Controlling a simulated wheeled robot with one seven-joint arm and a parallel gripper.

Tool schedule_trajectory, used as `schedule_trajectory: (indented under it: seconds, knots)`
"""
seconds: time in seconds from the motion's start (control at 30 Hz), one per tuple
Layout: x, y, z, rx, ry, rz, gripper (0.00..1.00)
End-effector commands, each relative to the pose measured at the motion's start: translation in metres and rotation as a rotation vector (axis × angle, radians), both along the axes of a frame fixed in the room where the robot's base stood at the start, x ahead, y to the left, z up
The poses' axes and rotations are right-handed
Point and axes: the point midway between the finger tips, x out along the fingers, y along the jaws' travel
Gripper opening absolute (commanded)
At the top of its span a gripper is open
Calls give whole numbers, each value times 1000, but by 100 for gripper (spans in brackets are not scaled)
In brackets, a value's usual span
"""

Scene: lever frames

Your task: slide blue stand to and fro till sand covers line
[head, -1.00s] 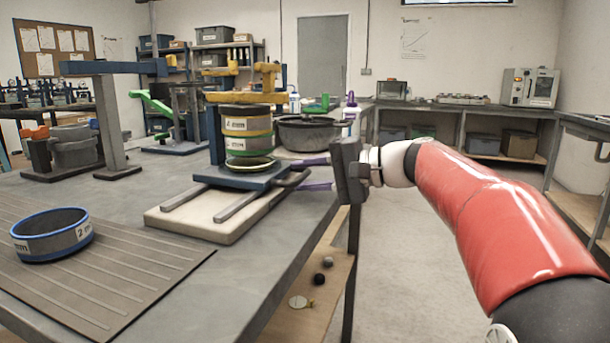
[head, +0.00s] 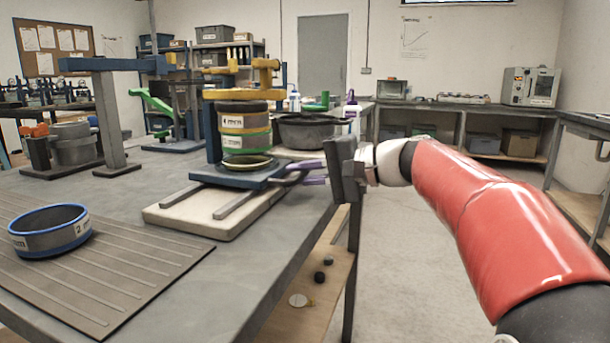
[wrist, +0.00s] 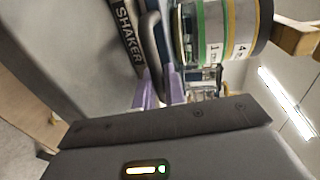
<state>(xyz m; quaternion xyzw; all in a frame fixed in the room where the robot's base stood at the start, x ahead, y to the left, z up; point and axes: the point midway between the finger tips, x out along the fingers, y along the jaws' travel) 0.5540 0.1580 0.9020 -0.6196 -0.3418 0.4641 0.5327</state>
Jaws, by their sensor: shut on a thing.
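The blue stand (head: 232,178) sits on two grey rails over a pale base plate (head: 190,222) on the table. The wrist view shows the handle (wrist: 152,42) by the purple fingers, the word SHAKER and the sieves (wrist: 222,30) tilted. I cannot make out any sand or line.
A loose blue-rimmed sieve (head: 50,232) lies on a ribbed mat (head: 110,262) at the front left. The table's right edge runs under my gripper.

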Motion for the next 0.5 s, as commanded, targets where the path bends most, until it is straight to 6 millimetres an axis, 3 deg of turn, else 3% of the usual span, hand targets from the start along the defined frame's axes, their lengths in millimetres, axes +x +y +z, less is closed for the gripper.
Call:
schedule_trajectory:
  seconds: [0.23,0.5]
  knots:
    - [-54,20,-4,0,-4,6,0]
    - [-70,26,-1,-2,1,5,0]
